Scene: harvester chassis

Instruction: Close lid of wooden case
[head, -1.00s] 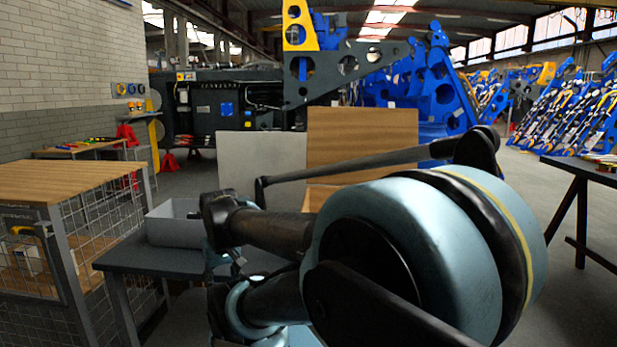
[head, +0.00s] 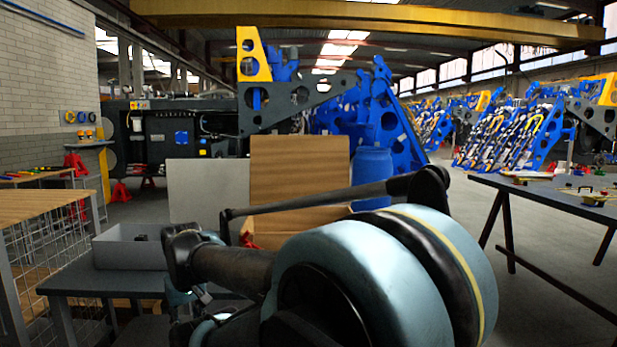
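The wooden case (head: 318,219) stands behind my arm near the middle of the head view. Its lid (head: 299,160) stands upright and open, a tall flat brown board. My arm's large pale blue joint and dark links fill the lower middle of the view. I see no gripper fingers; the end of the arm is hidden or too unclear to make out. No contact between my arm and the lid can be seen.
A grey upright panel (head: 208,190) stands left of the lid. A grey open bin (head: 131,248) sits on a dark table (head: 105,284). A wood-topped mesh cart (head: 38,205) is at left, a blue barrel (head: 371,172) behind the case, and a dark workbench (head: 540,193) at right. Floor between is clear.

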